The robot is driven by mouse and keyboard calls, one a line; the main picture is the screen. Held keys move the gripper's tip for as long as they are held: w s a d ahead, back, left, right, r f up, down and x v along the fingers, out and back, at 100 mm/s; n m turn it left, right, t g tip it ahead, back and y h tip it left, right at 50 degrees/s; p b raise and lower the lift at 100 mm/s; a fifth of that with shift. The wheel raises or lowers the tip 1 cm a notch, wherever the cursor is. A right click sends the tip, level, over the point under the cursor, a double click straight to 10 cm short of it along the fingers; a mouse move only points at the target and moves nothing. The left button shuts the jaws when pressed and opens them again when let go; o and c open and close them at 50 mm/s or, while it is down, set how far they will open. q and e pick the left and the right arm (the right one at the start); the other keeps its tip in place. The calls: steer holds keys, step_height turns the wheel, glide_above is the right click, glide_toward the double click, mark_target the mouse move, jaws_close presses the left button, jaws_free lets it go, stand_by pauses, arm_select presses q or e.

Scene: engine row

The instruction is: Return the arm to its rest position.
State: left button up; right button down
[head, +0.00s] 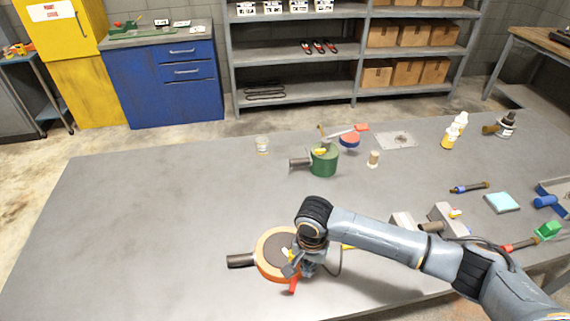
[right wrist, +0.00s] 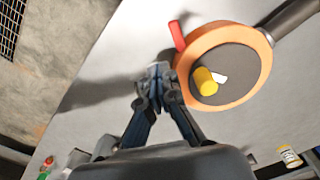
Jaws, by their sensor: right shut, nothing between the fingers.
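My right arm (head: 390,238) reaches in from the right over the grey table (head: 150,220). My right gripper (head: 294,268) is shut and empty, pointing down beside the right edge of a round orange-rimmed piece (head: 266,257) with a dark face and handle. In the right wrist view, the fingertips (right wrist: 157,72) meet just left of the orange-rimmed piece (right wrist: 256,89). A yellow cylinder (right wrist: 205,80) and a small white piece (right wrist: 221,77) sit on its dark face. A red stick (right wrist: 177,35) lies at its rim. My left gripper is not in view.
A green pot (head: 323,163) with items in it stands behind the arm. Grey blocks (head: 446,215), a light-blue pad (head: 502,203), bottles (head: 450,138) and tools lie on the right. The left part of the table is clear. Shelves (head: 295,60) stand beyond it.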

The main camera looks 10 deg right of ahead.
steer(key=s+a+r+n+t+y, duration=0.2)
steer(key=s+a+n+y, duration=0.2)
steer(key=s+a+n, duration=0.35)
steer(key=s+d+r+t+h, duration=0.1)
steer(key=s+d+h, duration=0.1)
steer(key=s+d, duration=0.5)
steer(key=s+d+r+t+h, duration=0.15)
steer(key=s+d, duration=0.25)
steer(key=d, duration=0.5)
step_height(320, 180, down, 37)
steer(key=s+g+b, duration=0.2)
steer(key=s+b, duration=0.1)
steer(key=b, duration=0.6)
steer(key=s+d+f+b, duration=0.1)
steer(key=s+f+b, duration=0.1)
steer(key=s+f, duration=0.5)
steer(key=s+d+f+g+b, duration=0.1)
steer(key=s+d+f+b, duration=0.1)
steer(key=s+f, duration=0.6)
step_height(320, 180, down, 5)
steer(key=shift+s+f+b, duration=0.2)
steer(key=shift+s+b, duration=0.1)
steer(key=shift+b, duration=0.45)
